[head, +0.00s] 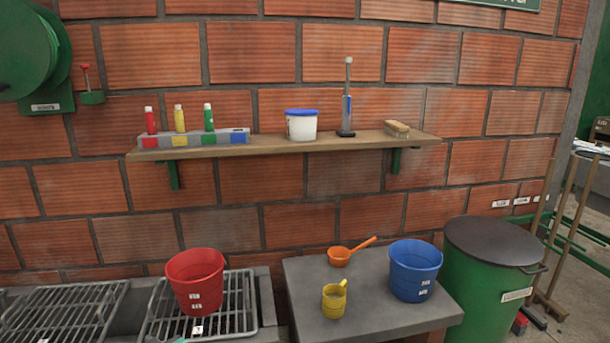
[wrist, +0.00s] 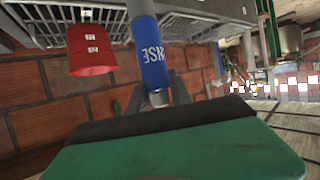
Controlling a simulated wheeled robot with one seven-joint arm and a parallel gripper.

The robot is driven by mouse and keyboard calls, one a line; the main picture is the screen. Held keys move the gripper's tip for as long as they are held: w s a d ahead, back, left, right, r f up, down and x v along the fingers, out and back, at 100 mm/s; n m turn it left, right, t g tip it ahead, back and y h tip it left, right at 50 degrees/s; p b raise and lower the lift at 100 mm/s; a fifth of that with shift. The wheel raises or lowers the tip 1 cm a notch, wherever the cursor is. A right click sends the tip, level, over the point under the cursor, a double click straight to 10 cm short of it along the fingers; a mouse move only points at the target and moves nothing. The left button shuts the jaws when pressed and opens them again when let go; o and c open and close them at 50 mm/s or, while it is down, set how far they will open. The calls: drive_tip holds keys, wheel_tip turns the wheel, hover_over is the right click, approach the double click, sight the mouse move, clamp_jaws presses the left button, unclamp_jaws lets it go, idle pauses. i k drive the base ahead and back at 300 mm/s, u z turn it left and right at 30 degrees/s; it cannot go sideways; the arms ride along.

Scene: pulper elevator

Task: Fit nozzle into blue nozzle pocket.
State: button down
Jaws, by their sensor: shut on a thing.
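In the wrist view, my gripper (wrist: 160,95) is shut on the nozzle (wrist: 152,58). It has a blue sleeve with white lettering and a pale end between the dark fingers. A grey tube-like part runs beyond the sleeve to the top edge of the view. The rack (head: 160,142) sits on the left of the wooden shelf. Red, yellow and green nozzles stand upright in its matching pockets. The blue pocket (head: 237,138), at the rack's right end, has nothing standing in it. The rack is not clear in the wrist view.
Right of the rack, the shelf (head: 270,147) holds a blue-lidded tub (head: 301,127), an upright grey-and-blue tool (head: 347,105) and a brush (head: 397,128). Below are a red bucket (head: 194,282), a blue bucket (head: 414,272), an orange ladle (head: 340,257) and a yellow cup (head: 334,301).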

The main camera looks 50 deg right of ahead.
sight(238, 141)
drive_tip(key=z, duration=0.75)
drive_tip(key=k, duration=0.6)
drive_tip(key=u, duration=1.05)
drive_tip(key=i, duration=0.8)
drive_tip(key=z, duration=0.45)
drive_tip(key=i, duration=0.55)
drive_tip(key=z, duration=0.6)
